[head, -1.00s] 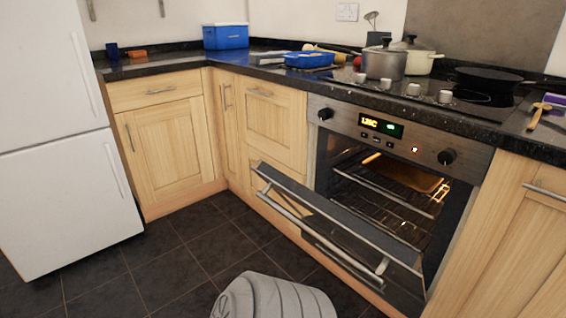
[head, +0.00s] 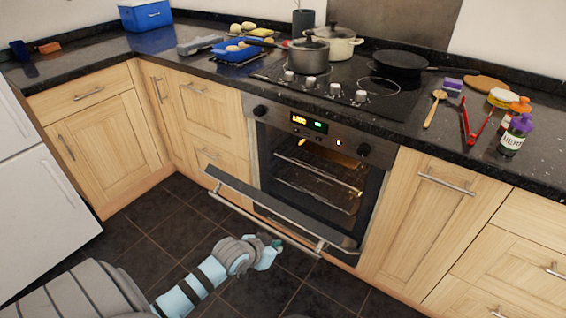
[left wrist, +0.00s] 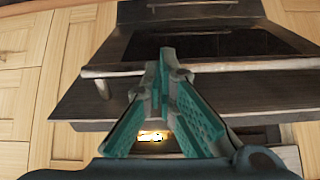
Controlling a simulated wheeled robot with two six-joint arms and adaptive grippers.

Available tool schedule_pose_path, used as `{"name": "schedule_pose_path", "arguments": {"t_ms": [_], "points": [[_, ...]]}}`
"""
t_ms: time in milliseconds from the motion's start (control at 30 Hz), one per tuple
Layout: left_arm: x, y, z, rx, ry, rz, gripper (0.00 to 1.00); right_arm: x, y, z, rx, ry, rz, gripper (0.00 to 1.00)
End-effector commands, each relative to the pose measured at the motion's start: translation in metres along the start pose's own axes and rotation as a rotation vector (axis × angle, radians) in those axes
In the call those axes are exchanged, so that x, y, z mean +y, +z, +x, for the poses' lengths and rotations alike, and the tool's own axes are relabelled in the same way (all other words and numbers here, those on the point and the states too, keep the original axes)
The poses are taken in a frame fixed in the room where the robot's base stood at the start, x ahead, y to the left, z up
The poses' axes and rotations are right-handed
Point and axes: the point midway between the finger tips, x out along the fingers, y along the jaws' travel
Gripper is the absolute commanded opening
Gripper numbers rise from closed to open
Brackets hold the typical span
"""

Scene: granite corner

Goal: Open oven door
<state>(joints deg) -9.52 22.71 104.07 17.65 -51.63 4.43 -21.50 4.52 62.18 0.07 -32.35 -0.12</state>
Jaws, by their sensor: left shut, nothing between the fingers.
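The oven (head: 318,165) is built into the wooden cabinets, with its inside lit and a rack showing. Its door (head: 275,207) is hinged at the bottom and stands partly open, tilted out. A metal handle bar (head: 250,216) runs along the door's upper outer side. My left gripper (head: 276,244) is shut and empty, low in front of the door near the handle's right half. In the left wrist view its teal fingers (left wrist: 165,58) meet at the tips, with the door handle (left wrist: 215,68) behind them. Whether they touch the door I cannot tell. My right gripper is out of view.
Pots (head: 305,56) and a black pan (head: 400,63) stand on the hob above the oven. Red tongs (head: 467,122) and a herb jar (head: 516,136) lie to the right on the counter. A white fridge (head: 35,205) stands at left. The dark tiled floor (head: 140,245) is clear.

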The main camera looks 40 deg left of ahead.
Motion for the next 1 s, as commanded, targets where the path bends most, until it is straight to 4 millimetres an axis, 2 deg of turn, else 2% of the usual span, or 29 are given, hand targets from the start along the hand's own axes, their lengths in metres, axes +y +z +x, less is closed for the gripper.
{"name": "schedule_pose_path", "arguments": {"t_ms": [33,100,200,233,333,467,833,1000], "points": [[-0.017,-0.059,-0.034,0.054,-0.008,-0.009,0.0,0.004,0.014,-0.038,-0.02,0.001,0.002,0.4],[-0.035,-0.108,-0.051,0.128,-0.013,-0.03,0.0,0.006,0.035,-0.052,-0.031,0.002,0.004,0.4],[-0.052,-0.148,-0.065,0.195,-0.019,-0.05,0.0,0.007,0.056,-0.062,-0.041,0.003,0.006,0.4],[-0.055,-0.155,-0.066,0.207,-0.019,-0.055,0.0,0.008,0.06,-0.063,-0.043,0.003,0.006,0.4],[-0.059,-0.162,-0.061,0.225,-0.02,-0.062,0.0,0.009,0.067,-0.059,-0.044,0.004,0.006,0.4],[-0.059,-0.161,-0.041,0.225,-0.02,-0.064,0.0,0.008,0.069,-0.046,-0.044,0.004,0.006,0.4],[-0.059,-0.176,0.038,0.222,-0.018,-0.063,0.0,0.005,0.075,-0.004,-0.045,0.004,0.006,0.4],[-0.059,-0.151,0.032,0.219,-0.02,-0.057,0.0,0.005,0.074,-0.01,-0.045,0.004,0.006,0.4]]}}
